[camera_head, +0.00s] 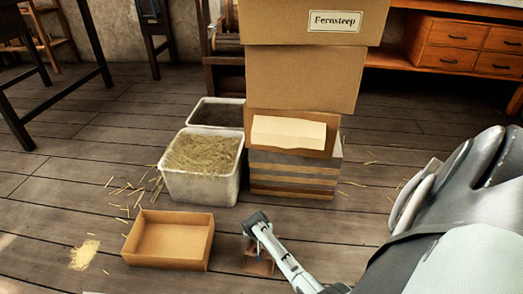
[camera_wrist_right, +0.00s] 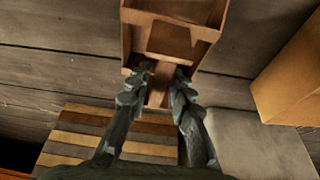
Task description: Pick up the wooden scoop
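The wooden scoop (camera_wrist_right: 172,40) is at the top middle of the right wrist view, a brown wooden trough with a short handle. My right gripper (camera_wrist_right: 163,72) has its two dark fingers spread on either side of the handle, near it. The fingers look open, and I cannot tell whether either touches the wood. In the head view a small brown part of the scoop (camera_head: 257,266) shows low beside my right arm, which hides much of it. My left gripper is not in view.
An open cardboard tray (camera_head: 170,240) lies on the plank floor left of the scoop. Behind it stand a white tub of straw (camera_head: 202,186) and a darker-filled tub (camera_head: 216,113). A striped stack (camera_head: 292,176) below large cardboard boxes (camera_head: 302,78) stands behind the scoop. Loose straw lies around.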

